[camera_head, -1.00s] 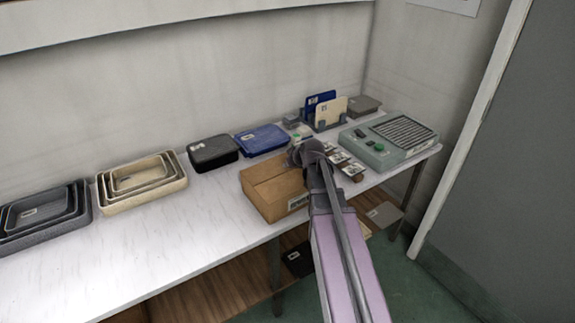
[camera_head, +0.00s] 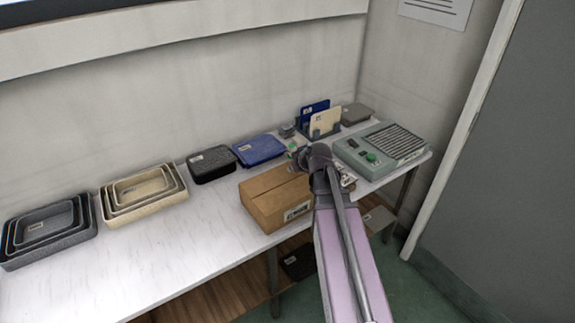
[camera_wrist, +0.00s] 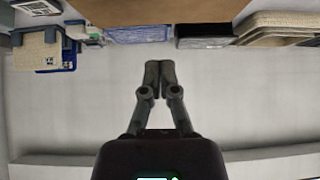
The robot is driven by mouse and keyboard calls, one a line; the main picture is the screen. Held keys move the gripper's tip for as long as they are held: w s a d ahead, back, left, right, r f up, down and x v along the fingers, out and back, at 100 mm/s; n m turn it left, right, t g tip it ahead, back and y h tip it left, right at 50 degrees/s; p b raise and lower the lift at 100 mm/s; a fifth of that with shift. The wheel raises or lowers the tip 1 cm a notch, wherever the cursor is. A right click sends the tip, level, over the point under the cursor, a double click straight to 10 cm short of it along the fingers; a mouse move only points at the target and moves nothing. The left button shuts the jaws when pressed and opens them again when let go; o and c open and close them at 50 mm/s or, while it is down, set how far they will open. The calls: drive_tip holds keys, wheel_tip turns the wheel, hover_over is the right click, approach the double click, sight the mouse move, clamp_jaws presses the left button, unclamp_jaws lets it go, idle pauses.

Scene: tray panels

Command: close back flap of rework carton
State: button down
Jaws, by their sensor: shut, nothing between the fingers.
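The cardboard rework carton (camera_head: 275,212) stands near the table's front edge, with a white label on its front. Its top (camera_head: 266,182) looks mostly covered by flat brown panels; my arm hides its right end, and I cannot tell which panel is the back flap. In the wrist view, a brown cardboard panel (camera_wrist: 160,10) spans the upper middle. My gripper (camera_wrist: 160,66) is shut and empty, its fingertips showing apart from that panel's edge in the picture. In the head view, my wrist hides the fingertips, at the carton's right end.
Behind the carton are a black lidded box (camera_head: 212,164) and a blue box (camera_head: 259,149). Nested cream trays (camera_head: 146,210) and dark trays (camera_head: 50,250) stand left. A green-grey device (camera_head: 382,150) is at right. The table left of the carton is clear.

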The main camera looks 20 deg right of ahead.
drive_tip(key=shift+p+v, duration=0.75)
drive_tip(key=shift+v, duration=0.7)
drive_tip(key=shift+a, duration=0.1)
drive_tip(key=s+a+f+m+g+h, duration=0.1)
drive_tip(key=s+a+f+g, duration=0.1)
drive_tip(key=s+a+g, duration=0.2)
drive_tip(key=s+a+f+m+g+h, duration=0.1)
drive_tip(key=s+a+f+g, duration=0.2)
drive_tip(key=s+a, duration=0.8)
drive_tip(key=shift+m+g, duration=0.3)
drive_tip(key=shift+g, duration=0.4)
